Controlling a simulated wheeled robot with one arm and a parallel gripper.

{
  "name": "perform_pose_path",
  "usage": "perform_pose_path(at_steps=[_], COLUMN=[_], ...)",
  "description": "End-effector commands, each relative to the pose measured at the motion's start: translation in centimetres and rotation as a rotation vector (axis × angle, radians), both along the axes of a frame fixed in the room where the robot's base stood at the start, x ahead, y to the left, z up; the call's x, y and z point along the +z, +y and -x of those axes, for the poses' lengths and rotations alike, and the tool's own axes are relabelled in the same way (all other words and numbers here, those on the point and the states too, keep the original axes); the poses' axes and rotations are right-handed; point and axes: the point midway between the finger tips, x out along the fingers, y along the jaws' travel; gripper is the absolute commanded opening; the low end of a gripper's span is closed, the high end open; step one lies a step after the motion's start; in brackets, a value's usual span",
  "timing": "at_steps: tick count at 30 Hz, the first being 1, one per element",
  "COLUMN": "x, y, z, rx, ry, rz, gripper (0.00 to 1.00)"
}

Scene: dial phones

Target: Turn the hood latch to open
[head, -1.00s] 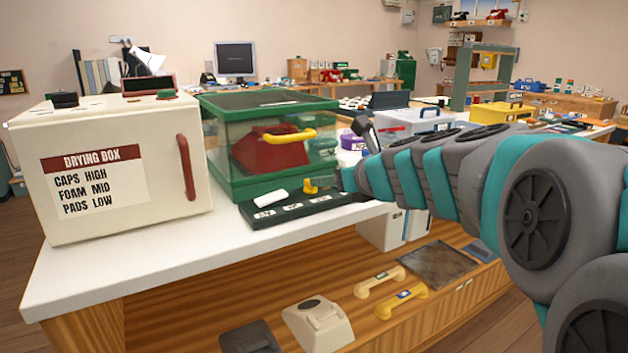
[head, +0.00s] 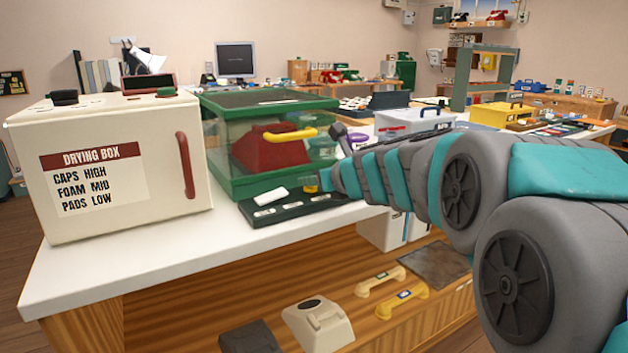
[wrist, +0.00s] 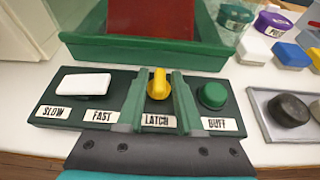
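In front lies a dark control panel (head: 285,210) that also shows in the wrist view (wrist: 60,108). Its yellow latch knob (wrist: 158,84) stands above the LATCH label (wrist: 157,121), its long side pointing toward the hood. My gripper (wrist: 160,76) is open, with one green finger on each side of the knob. Small gaps show, and contact cannot be told.
A white SLOW/FAST rocker (wrist: 84,84) is left of the fingers and a green BUFF button (wrist: 213,95) is close on the right. A tray with a black part (wrist: 288,110) lies farther right. The cream drying box (head: 110,160) stands at the left.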

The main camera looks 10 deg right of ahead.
Motion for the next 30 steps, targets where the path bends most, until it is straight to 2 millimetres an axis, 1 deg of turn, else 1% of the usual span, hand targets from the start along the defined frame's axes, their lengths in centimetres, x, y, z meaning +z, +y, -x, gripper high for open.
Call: perform_pose_path(at_steps=[1, 6, 9, 23, 30], x=[-0.01, -0.02, -0.02, -0.01, 0.17], y=[-0.01, 0.00, 0.00, -0.02, -0.25], z=[0.00, 0.01, 0.01, 0.01, -0.10], rx=[0.000, 0.000, 0.000, 0.005, 0.071], ry=[0.000, 0.000, 0.000, 0.001, -0.001], rz=[0.000, 0.000, 0.000, 0.000, -0.001], gripper=[0.28, 0.09, 0.00, 0.00, 0.00])
